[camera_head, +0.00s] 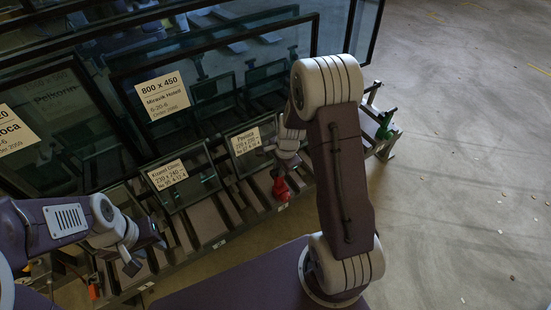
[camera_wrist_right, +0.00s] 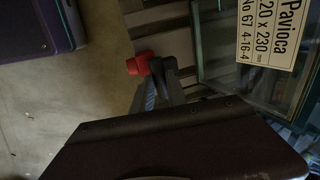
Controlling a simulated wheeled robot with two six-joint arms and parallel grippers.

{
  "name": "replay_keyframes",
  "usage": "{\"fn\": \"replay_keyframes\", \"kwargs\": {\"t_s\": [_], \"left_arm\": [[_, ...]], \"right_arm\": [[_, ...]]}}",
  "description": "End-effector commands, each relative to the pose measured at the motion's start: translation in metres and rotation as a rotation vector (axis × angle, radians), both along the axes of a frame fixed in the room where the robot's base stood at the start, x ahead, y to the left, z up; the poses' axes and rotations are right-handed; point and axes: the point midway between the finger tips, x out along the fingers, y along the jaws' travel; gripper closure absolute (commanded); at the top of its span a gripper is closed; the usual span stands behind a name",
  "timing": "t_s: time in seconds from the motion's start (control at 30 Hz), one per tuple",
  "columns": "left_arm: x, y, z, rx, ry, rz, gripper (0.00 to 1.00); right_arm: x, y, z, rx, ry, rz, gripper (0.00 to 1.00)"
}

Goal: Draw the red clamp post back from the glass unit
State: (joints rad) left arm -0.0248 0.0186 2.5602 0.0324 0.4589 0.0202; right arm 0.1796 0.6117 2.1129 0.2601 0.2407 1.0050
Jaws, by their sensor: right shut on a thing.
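The red clamp post (camera_head: 281,188) stands at the front of the rack, just below the small glass unit labelled Pavioca (camera_head: 240,160). In the right wrist view the red post (camera_wrist_right: 139,65) is left of the glass unit (camera_wrist_right: 245,75), with a gap of slatted rack between them. My right gripper (camera_head: 284,168) reaches down to the post; its fingers (camera_wrist_right: 160,82) are shut on it, and the grip itself is partly hidden. My left gripper (camera_head: 146,253) is empty, its fingers apart, over the rack's left front.
Another small glass unit (camera_head: 182,180) leans on the rack to the left. Large labelled panes (camera_head: 215,65) stand behind. A green clamp (camera_head: 386,125) is at the rack's right end. The concrete floor (camera_head: 460,170) to the right is open.

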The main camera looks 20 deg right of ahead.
Motion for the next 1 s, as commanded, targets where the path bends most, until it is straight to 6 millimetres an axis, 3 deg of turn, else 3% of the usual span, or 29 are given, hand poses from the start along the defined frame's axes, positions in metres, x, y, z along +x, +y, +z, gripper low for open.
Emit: {"fn": "replay_keyframes", "kwargs": {"t_s": [0.37, 0.4, 0.47, 0.5, 0.77, 0.87, 1.0], "left_arm": [[0.000, 0.000, 0.001, 0.000, 0.000, 0.000, 0.64], [0.000, 0.000, 0.001, 0.000, 0.000, 0.000, 0.64], [0.000, 0.000, 0.001, 0.000, 0.000, 0.000, 0.64], [0.000, 0.000, 0.001, 0.000, 0.000, 0.000, 0.64], [0.000, 0.000, 0.002, 0.000, 0.000, 0.000, 0.64], [0.000, 0.000, 0.013, 0.000, 0.000, 0.000, 0.64], [0.000, 0.000, 0.040, 0.000, 0.000, 0.000, 0.64]], "right_arm": [[-0.007, 0.000, -0.001, 0.001, 0.007, 0.000, 1.00], [-0.007, 0.000, -0.001, 0.002, 0.008, 0.001, 0.79], [-0.007, 0.000, -0.001, 0.002, 0.008, 0.001, 0.63], [-0.007, 0.000, -0.001, 0.002, 0.007, 0.001, 0.60], [-0.005, -0.001, 0.001, 0.000, 0.001, 0.000, 0.60], [-0.006, -0.001, 0.014, -0.001, 0.000, 0.000, 0.60], [-0.012, -0.002, 0.049, -0.001, 0.000, -0.001, 0.60]]}}
